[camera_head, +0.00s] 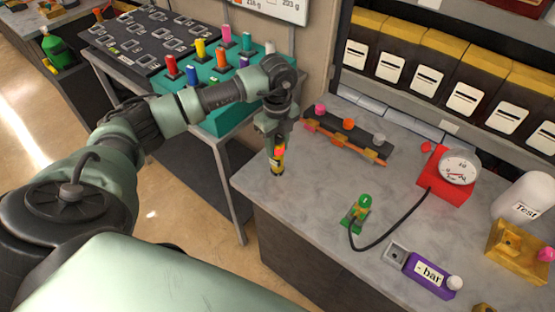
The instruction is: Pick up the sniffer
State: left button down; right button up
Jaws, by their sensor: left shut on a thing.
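My left gripper (277,146) points down at the left edge of the grey worktop. It is shut on a small upright thing, yellow and black with a red part near the top (278,160). This may be the sniffer, but it is too small and too much covered by the fingers to be sure. Its lower end shows close to the worktop edge; I cannot tell if it touches the surface. My right gripper is not in view.
On the grey worktop (310,215) are a dark rack with coloured knobs (350,140), a red gauge (447,186) cabled to a green piece (356,215), a purple "- bar" block (428,277) and a white "Test" bottle (522,200). A teal block with coloured pegs (222,122) stands left.

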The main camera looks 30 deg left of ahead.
pick_arm(q)
jog(key=shift+r, duration=0.2)
dwell(0.3)
notch_tip(320, 180, up, 20)
jog(key=m+b, duration=0.3)
jog(key=m, duration=0.5)
send_over(278, 135)
notch_tip(278, 135, down, 16)
jog(key=m+p, duration=0.2)
jog(key=m, duration=0.8)
jog(key=shift+r, duration=0.1)
notch_tip(278, 135, down, 4)
jog(key=shift+p, duration=0.75)
jog(key=shift+f, duration=0.25)
